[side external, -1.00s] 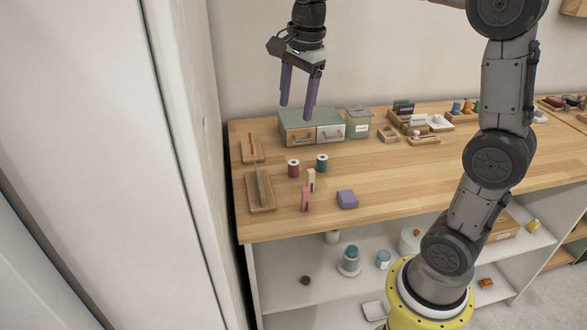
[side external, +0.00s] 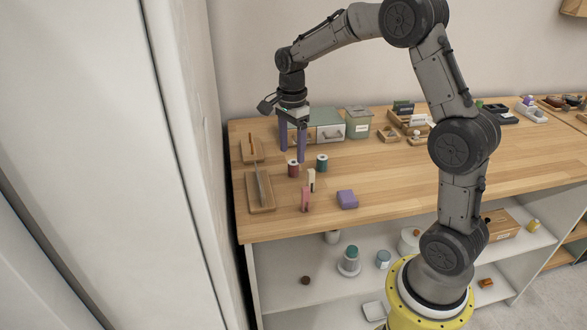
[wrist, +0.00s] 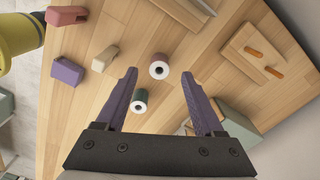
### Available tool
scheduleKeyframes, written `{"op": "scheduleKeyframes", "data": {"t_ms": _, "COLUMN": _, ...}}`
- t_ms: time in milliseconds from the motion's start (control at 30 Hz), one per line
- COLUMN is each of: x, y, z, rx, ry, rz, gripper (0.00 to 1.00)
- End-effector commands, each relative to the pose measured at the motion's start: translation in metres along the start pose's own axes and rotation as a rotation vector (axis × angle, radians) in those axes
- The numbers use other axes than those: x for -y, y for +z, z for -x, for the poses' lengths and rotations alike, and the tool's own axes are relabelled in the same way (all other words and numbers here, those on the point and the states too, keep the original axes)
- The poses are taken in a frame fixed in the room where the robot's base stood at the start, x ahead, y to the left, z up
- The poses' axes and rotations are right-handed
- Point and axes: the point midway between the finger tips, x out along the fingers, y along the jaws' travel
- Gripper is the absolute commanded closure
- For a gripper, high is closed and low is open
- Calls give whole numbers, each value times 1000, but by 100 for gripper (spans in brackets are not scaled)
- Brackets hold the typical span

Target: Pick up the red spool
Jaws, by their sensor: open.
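The red spool (side external: 293,170) stands upright on the wooden table, left of the teal spool (side external: 322,163). My gripper (side external: 292,155) points down with its purple fingers open, just above and behind the red spool in the side view. In the wrist view, the red spool (wrist: 158,68) lies in the gap between the fingertips of my gripper (wrist: 160,74), with its pale top and dark hole facing the camera. The teal spool (wrist: 139,102) shows nearer the palm, close to one finger. Nothing is held.
A pink block (side external: 306,200), a cream block (side external: 311,180) and a purple block (side external: 347,199) stand in front of the spools. A tray (side external: 266,204) with an upright piece is at the left. A green drawer box (side external: 330,118) is behind my gripper. The front right tabletop is clear.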

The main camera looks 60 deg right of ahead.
Motion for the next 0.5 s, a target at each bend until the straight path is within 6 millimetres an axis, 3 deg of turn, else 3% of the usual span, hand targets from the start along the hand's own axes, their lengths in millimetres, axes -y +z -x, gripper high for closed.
{"op": "scheduleKeyframes", "data": {"t_ms": 333, "x": -1, "y": -4, "z": -42, "rx": 0, "ry": 4, "rz": 0, "gripper": 30}}
{"op": "scheduleKeyframes", "data": {"t_ms": 500, "x": -1, "y": -4, "z": -53, "rx": 0, "ry": 1, "rz": 0, "gripper": 30}}
